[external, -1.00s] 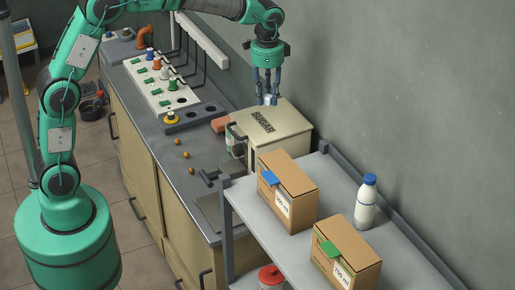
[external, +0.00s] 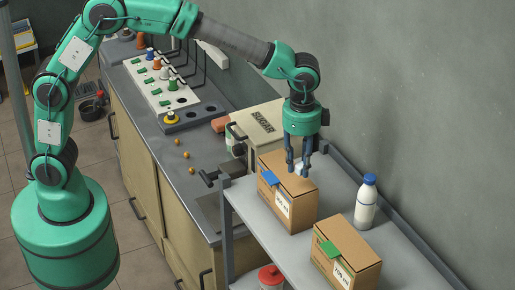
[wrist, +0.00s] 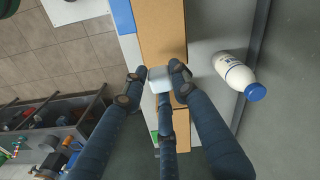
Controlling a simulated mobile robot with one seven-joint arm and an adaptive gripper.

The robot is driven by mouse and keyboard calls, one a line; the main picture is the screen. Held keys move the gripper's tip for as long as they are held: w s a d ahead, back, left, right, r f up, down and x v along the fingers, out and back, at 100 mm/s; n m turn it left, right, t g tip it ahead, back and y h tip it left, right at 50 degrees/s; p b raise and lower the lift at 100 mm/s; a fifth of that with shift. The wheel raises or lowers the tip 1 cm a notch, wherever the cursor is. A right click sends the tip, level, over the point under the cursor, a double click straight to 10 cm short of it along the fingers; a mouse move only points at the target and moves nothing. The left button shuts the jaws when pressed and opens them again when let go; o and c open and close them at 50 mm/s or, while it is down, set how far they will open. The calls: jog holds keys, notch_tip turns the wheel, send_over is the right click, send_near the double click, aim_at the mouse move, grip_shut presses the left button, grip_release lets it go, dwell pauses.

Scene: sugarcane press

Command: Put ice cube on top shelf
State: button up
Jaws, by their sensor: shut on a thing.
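The ice cube (wrist: 159,79) is a small pale block held between the fingertips of my gripper (wrist: 157,84) in the wrist view. In the external view my gripper (external: 299,170) is shut on it, over the blue-tabbed cardboard box, and the fingers partly hide the cube. The top shelf (external: 265,218) is a grey board at the front right, carrying two cardboard boxes and a bottle. The cube is above the shelf; its exact height over the box is hard to tell.
The blue-tabbed box (external: 293,207) and the green-tabbed box (external: 345,258) stand on the shelf. A white bottle with a blue cap (external: 366,204) stands near its back rail. A cream cooler box (external: 266,122) sits behind the shelf. Bare shelf shows between boxes and bottle.

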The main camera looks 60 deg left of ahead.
jog(key=s+d+m, duration=0.1)
jog(key=s+d, duration=0.3)
jog(key=d, duration=0.3)
send_over(296, 246)
notch_tip(296, 246, down, 11)
jog(key=shift+p, duration=0.35)
jog(key=shift+f+p, duration=0.4)
jog(key=shift+f, duration=2.75)
jog(key=shift+f, duration=0.15)
jog(key=shift+f+p, duration=0.3)
jog(key=shift+f, duration=1.45)
jog(key=shift+f, duration=0.15)
